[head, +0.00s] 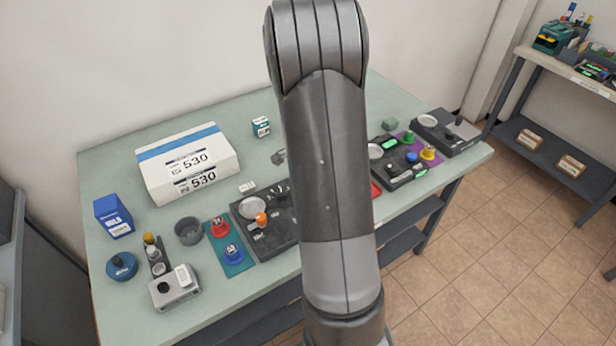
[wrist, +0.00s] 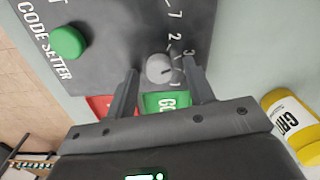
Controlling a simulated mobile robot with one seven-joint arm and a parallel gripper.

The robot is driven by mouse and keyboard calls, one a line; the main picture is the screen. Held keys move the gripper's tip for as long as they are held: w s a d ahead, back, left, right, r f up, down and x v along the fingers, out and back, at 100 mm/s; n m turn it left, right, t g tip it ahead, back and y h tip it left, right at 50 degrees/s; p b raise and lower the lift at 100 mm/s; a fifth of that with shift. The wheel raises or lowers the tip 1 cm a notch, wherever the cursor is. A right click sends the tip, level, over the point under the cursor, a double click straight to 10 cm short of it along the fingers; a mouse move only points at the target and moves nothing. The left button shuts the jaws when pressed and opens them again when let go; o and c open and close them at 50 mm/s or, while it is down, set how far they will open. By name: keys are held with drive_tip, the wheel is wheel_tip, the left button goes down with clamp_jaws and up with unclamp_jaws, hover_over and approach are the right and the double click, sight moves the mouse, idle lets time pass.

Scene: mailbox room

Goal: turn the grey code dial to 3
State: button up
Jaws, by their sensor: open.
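The grey code dial (wrist: 160,68) is a small round knob on the dark code setter panel (wrist: 115,25) in the wrist view. The printed figures 7, 2 and 3 stand beside it on the panel. A line shows on the knob, but I cannot tell exactly which figure it points at. My gripper (wrist: 162,82) is open, with one finger to the left of the dial and one to the right. I cannot tell whether either finger touches it. In the head view my arm hides the gripper and the dial.
A green button (wrist: 68,42) sits on the panel left of the dial. In the head view, a white box (head: 187,164), a blue box (head: 113,217) and a right-hand dark device (head: 447,130) are on the table (head: 105,165).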

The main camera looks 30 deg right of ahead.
drive_tip(key=shift+r, duration=0.1)
wheel_tip(320, 180, up, 11)
drive_tip(key=shift+f, duration=0.2)
drive_tip(key=shift+s, duration=0.1)
idle(0.5)
drive_tip(key=s+a+r+n+t, duration=0.3)
drive_tip(key=s+a+r+n, duration=0.5)
drive_tip(key=a+r, duration=0.35)
drive_tip(key=s+a+r+n+t, duration=0.2)
drive_tip(key=s+a+r+n, duration=0.1)
drive_tip(key=s+a+n, duration=0.4)
drive_tip(key=s+a, duration=0.2)
drive_tip(key=s, duration=0.2)
drive_tip(key=shift+s+r+n, duration=0.25)
drive_tip(key=shift+s+n, duration=0.15)
